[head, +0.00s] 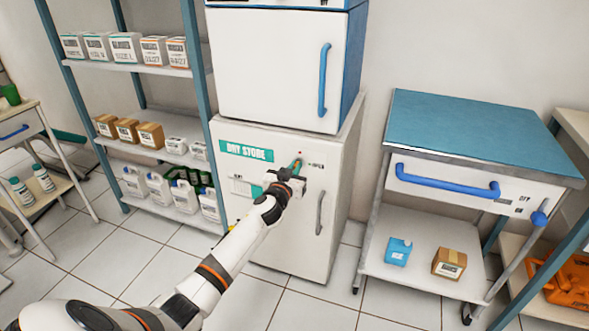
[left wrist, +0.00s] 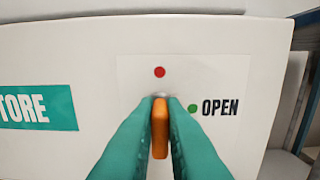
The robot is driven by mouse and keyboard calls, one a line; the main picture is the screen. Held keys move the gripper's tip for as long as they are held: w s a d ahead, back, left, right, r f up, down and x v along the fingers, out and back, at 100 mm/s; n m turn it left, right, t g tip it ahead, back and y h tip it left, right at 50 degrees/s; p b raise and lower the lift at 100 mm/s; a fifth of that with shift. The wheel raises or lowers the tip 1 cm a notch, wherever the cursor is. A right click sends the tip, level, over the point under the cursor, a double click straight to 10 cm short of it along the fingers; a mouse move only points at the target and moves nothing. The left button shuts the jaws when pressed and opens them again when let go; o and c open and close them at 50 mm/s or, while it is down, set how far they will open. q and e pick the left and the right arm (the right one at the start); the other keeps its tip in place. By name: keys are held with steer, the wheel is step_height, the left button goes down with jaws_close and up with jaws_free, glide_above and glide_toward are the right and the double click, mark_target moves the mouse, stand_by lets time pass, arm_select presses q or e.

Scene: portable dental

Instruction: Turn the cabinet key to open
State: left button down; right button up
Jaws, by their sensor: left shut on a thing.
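The white cabinet (head: 262,234) carries a green "DRY STORE" label (head: 246,151) and stands below another white unit. In the left wrist view the orange key (left wrist: 160,128) sits on a pale plate on the cabinet door (left wrist: 90,62). A red dot (left wrist: 160,72) lies straight above the key, and a green dot (left wrist: 193,109) with the word OPEN lies to its right. The key looks upright, in line with the red dot. My left gripper (head: 296,168) is at the door, its green fingers shut on the key from both sides. The cabinet door looks closed. My right gripper is not in view.
A grey vertical handle (head: 320,212) is on the cabinet door, right of and below my left gripper. A shelf rack (head: 135,67) with boxes and bottles stands at the left. A blue-topped cart (head: 470,125) stands at the right. Tiled floor lies in front.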

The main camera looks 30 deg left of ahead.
arm_select(q)
steer(key=shift+m, duration=0.3)
steer(key=m, duration=1.1)
steer(key=f+m, duration=0.1)
steer(key=m, duration=0.5)
steer(key=shift+d, duration=0.4)
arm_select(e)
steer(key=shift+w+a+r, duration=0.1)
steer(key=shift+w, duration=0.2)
arm_select(q)
steer(key=c, duration=1.5)
jaws_free()
steer(key=shift+w, duration=0.1)
